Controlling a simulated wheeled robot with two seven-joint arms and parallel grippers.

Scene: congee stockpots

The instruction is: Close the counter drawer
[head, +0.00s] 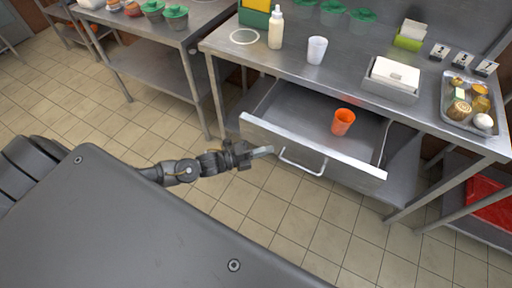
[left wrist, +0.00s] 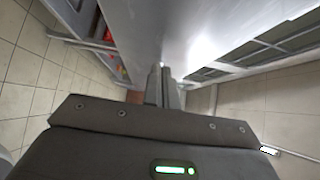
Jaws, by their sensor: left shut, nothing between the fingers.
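The counter drawer (head: 258,140) is pulled out from under the steel counter in the head view. Its front has a bar handle (head: 303,168), and an orange cup (head: 342,122) stands inside. My left gripper (head: 268,150) is shut and empty at the left part of the drawer front. I cannot tell whether its tips touch the front. In the left wrist view the shut fingers (left wrist: 166,88) point toward a large pale metal surface. My right gripper is not in view.
The steel counter (head: 340,75) holds a white cup (head: 317,49), a squeeze bottle (head: 276,28), a grey box (head: 391,80) and a food tray (head: 470,102). Another steel table (head: 165,27) stands to the left. The tiled floor before the drawer is clear.

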